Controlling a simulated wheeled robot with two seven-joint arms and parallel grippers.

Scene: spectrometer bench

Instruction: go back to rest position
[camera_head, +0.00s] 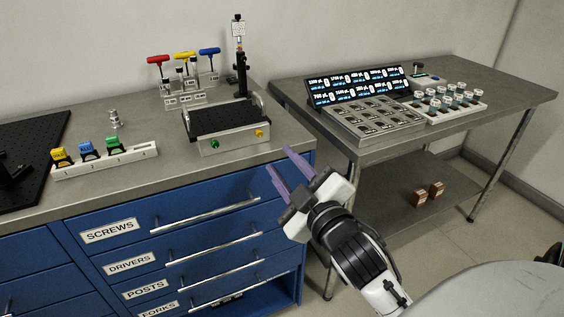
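My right gripper (278,160) is in the middle of the view, in front of the right end of the blue drawer cabinet (180,222). Its two purple fingers point up and to the left and stand apart, with nothing seen between them. From this view I cannot tell its exact distance from the cabinet's front edge. The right forearm comes in from the lower right. My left gripper and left arm are not in view.
A black-topped device (228,122) stands near the worktop edge, behind the fingertips. A labelled rack (105,162) and T-handle drivers (184,56) stand farther left. The steel table (510,92) carries a tray (372,125) and a vial rack (452,108). Drawer handles (205,213) stick out.

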